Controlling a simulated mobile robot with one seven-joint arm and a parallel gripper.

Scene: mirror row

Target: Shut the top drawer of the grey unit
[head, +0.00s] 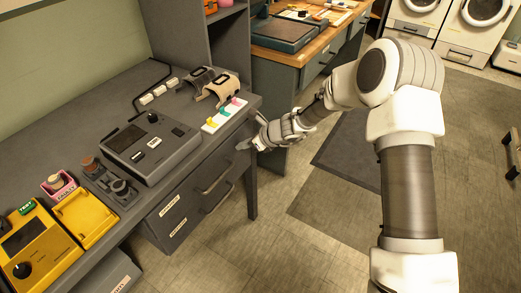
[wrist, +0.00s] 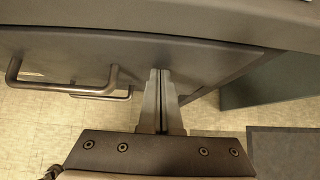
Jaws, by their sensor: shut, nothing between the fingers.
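The grey unit (head: 187,207) sits under the right part of the grey worktop, with two labelled drawers. The top drawer's front (head: 190,190) has a bar handle (head: 214,178), and the lower drawer has a similar handle (head: 219,199). The top handle (wrist: 65,88) also shows at the left of the wrist view. My gripper (head: 241,146) is at the right end of the top drawer front, just below the worktop edge. In the wrist view its fingers (wrist: 161,74) are together and empty, with tips at the drawer front (wrist: 110,52), right of the handle. I cannot tell whether they touch, or how far the drawer stands out.
The worktop edge (wrist: 200,20) overhangs close to my gripper. A grey device (head: 150,147), a white strip with coloured tabs (head: 224,115) and a yellow device (head: 35,250) stand on the worktop. A wooden-topped bench (head: 290,67) stands behind. The floor to the right has dark mats (head: 350,150).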

